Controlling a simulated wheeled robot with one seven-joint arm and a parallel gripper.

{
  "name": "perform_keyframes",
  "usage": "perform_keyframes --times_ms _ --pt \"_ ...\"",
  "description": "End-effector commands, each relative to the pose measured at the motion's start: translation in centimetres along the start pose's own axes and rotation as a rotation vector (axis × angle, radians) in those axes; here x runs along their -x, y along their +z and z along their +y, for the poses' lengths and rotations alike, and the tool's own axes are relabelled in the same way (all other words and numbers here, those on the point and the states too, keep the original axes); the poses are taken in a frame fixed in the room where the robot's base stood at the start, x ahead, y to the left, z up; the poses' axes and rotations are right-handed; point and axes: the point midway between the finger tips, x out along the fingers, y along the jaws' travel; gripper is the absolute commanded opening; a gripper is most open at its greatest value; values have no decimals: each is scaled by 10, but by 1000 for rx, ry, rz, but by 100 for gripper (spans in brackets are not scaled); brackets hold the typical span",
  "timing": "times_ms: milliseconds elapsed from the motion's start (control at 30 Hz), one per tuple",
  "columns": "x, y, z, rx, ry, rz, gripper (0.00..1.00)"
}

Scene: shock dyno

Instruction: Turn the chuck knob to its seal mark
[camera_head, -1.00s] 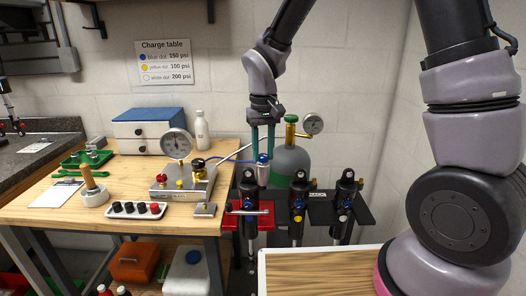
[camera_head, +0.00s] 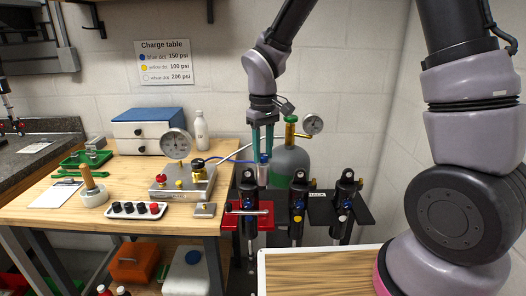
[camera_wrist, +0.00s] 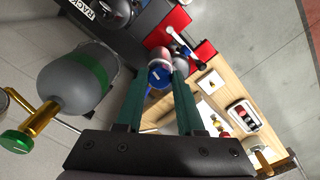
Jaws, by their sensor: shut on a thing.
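The chuck (camera_head: 263,176) is a small silver cylinder with a blue knob on top, standing upright over the left shock (camera_head: 249,192). My gripper (camera_head: 262,155) points down from above, its two teal fingers shut on the blue chuck knob. In the wrist view the blue knob (camera_wrist: 159,76) shows between the fingertips, with a pale mark across it. I cannot tell whether that is the seal mark. The fingers hide part of the knob in the head view.
A blue hose (camera_head: 232,160) runs from the gauge block (camera_head: 180,190) toward the chuck. A green-topped gas cylinder (camera_head: 290,162) stands close behind. Two more shocks (camera_head: 298,205) (camera_head: 344,200) stand to the right. A red plate (camera_head: 236,222) surrounds the left shock.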

Motion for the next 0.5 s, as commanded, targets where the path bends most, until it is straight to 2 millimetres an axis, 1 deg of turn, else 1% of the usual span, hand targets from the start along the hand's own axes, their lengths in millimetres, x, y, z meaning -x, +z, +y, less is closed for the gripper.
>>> perform_keyframes --times_ms 100,133,167,200,500 --pt "0 0 0 -1 1 2 0" --pt "0 0 0 -1 1 2 41" --pt "0 0 0 -1 1 2 52" --pt "0 0 0 -1 0 2 68" --pt "0 0 0 -1 0 1 68"
